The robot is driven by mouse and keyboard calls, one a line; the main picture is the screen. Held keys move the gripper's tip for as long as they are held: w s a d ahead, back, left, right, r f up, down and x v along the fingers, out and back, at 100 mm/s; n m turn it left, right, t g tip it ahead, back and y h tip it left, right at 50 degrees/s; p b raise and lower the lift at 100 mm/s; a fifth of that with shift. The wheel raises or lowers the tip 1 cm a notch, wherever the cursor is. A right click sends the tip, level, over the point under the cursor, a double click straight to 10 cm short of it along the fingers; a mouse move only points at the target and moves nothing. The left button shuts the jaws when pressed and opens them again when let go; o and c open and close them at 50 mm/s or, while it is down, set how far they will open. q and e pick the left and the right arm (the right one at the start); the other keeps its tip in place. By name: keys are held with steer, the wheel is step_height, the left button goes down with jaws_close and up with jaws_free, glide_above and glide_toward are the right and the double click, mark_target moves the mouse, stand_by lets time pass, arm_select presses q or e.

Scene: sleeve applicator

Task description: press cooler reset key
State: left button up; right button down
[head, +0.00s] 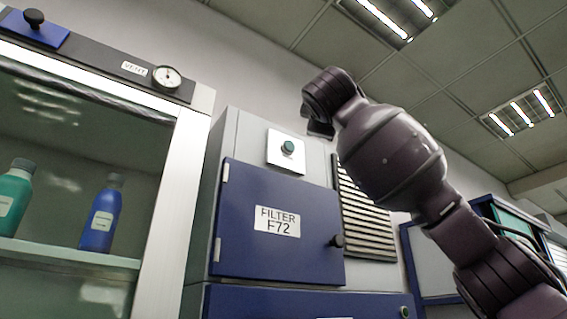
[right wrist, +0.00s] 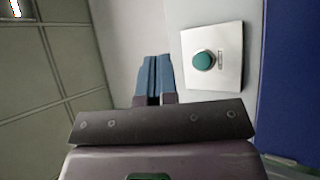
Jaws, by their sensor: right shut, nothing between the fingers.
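A round green key (head: 288,147) sits on a white square plate (head: 275,158) on the upper front of the grey cabinet, with no readable label. It also shows in the right wrist view as a green key (right wrist: 204,60) on the white plate (right wrist: 232,80). My right gripper (right wrist: 153,75) is shut and empty, with its blue fingertips left of the plate in the wrist view. They look apart from the key. In the head view my right arm comes in from the right and the fingertips cannot be made out. My left gripper is not in view.
A blue door labelled FILTER F72 (head: 280,225) with a black knob (head: 336,241) is below the plate. A louvred vent (head: 362,215) is to its right. A glass-fronted case (head: 90,150) with bottles and a VENT gauge (head: 166,77) stands at left.

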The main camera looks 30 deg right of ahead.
mark_target(290, 146)
arm_select(q)
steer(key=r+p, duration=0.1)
steer(key=p, duration=0.1)
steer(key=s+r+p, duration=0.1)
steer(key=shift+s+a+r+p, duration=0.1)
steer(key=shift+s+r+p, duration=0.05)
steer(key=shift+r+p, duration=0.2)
arm_select(e)
steer(key=w, duration=0.8)
steer(key=shift+a, duration=0.35)
stand_by(1.5)
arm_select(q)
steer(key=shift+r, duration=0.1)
arm_select(e)
steer(key=shift+w, duration=0.2)
steer(key=shift+w, duration=0.3)
